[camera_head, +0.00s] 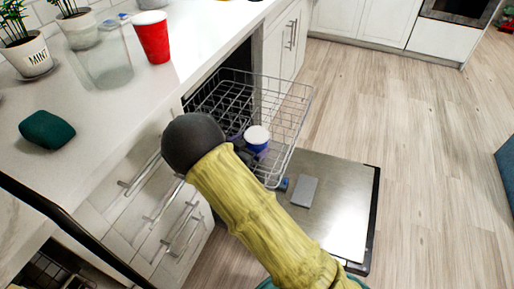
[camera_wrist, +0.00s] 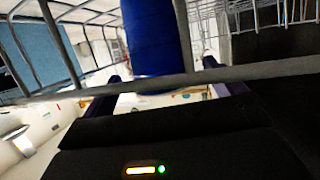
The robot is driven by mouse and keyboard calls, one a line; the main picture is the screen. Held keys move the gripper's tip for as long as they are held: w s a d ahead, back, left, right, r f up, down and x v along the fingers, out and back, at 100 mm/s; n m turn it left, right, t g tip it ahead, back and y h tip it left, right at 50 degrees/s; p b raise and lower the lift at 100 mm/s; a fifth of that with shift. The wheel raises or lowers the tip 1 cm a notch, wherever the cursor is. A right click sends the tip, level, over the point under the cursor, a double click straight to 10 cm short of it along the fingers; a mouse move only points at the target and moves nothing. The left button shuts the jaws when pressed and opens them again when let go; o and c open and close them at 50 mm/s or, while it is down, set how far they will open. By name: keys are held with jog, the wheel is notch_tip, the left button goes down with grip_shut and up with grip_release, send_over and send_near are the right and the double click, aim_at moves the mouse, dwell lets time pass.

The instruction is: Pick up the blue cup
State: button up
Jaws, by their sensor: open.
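The blue cup (camera_head: 257,143) has a white top and is at the near part of the wire dishwasher rack (camera_head: 292,98). In the wrist view the cup (camera_wrist: 152,38) is a large blue cylinder just beyond a rack bar, between the lines of my two fingers. My gripper (camera_wrist: 166,82) is open, with dark purple fingers to the left and right below the cup. Nothing is held. In the head view my dark wrist and arm hide most of my gripper. Whether a finger touches the cup cannot be told.
The dishwasher door (camera_head: 338,205) lies open, with a grey part (camera_head: 304,191) on it. On the counter are a red cup (camera_head: 152,37), a clear glass (camera_head: 106,62), a dark green object (camera_head: 46,130) and potted plants (camera_head: 28,52). Floor to the right is clear.

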jog(key=x, duration=0.3)
jog(key=shift+b, duration=0.3)
jog(key=shift+s, duration=0.1)
jog(key=c, duration=1.1)
jog(key=shift+r, duration=0.2)
jog(key=shift+r+p, duration=1.9)
jog(key=shift+r, duration=2.9)
